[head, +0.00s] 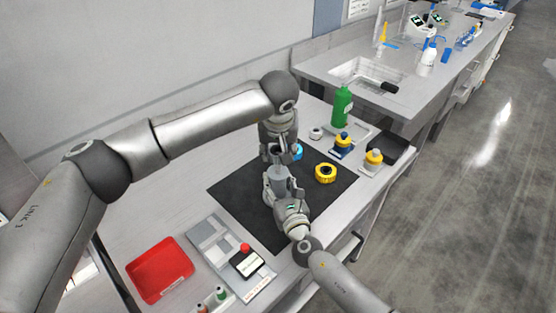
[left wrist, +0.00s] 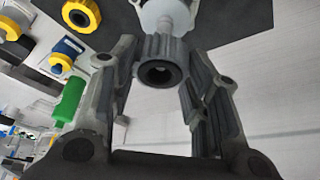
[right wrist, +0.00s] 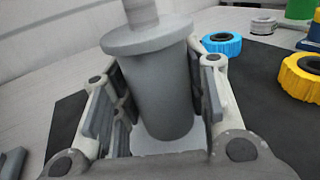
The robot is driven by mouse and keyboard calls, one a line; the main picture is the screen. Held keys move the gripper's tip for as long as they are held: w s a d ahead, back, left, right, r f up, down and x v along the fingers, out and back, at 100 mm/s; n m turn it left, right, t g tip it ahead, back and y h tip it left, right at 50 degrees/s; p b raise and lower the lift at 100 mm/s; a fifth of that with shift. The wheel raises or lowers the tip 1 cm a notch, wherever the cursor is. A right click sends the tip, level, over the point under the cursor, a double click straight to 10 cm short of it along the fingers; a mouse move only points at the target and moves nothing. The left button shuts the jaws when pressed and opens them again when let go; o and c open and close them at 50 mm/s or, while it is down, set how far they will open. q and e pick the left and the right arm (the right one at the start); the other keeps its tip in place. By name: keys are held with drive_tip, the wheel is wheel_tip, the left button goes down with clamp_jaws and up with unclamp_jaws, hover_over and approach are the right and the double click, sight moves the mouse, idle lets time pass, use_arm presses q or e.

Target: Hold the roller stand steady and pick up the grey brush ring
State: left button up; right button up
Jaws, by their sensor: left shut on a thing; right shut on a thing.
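The roller stand (right wrist: 155,90) is a grey cylinder with a wide flange and a thin post on top. It stands upright on the black mat (head: 335,195), and its grey body also shows in the head view (head: 279,172). My right gripper (head: 283,186) is shut around the cylinder below the flange. The grey brush ring (left wrist: 160,50) is ribbed with a dark hole. My left gripper (head: 276,150) is above the stand, its fingers shut on the ring. The ring lines up with the post (left wrist: 166,24); I cannot tell whether it is still around it.
A blue ring (right wrist: 222,43) and a yellow ring (head: 325,173) lie on the mat close to the stand. Several bottles and yellow-topped items stand at the right, including a green bottle (head: 342,106). A red tray (head: 160,270) and a red-button box (head: 246,262) are at the front left.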

use_arm(q)
wheel_tip(320, 180, up, 5)
drive_tip(key=shift+r, duration=0.1)
use_arm(e)
drive_tip(key=o, duration=1.3)
